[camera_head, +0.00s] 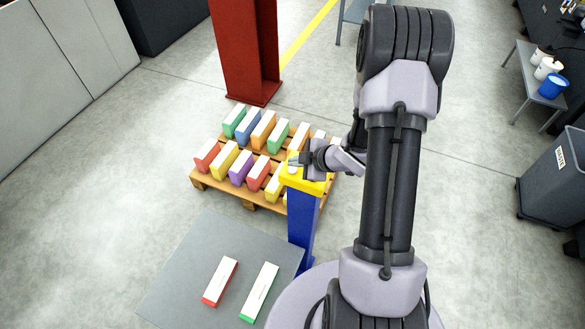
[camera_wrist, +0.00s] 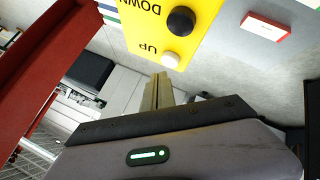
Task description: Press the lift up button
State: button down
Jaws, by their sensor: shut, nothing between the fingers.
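A yellow control panel (camera_head: 314,187) tops a blue post (camera_head: 302,232) in the head view. In the wrist view the panel (camera_wrist: 208,28) shows upside down, with a white button (camera_wrist: 170,60) beside the word UP and a black button (camera_wrist: 181,20) beside the word DOWN. My gripper (camera_wrist: 160,78) is shut and empty. Its fingertips show just below the white UP button in the wrist view; whether they touch it I cannot tell. In the head view my gripper (camera_head: 294,161) is over the panel and hides part of its top.
A wooden pallet (camera_head: 198,178) with several coloured boxes stands behind the post. A grey plate (camera_head: 185,262) on the floor holds a red-ended box (camera_head: 220,281) and a green-ended box (camera_head: 260,291). A red column (camera_head: 246,50) rises behind the pallet. Open floor lies left.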

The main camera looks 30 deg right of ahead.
jog(key=shift+f+b, duration=0.45)
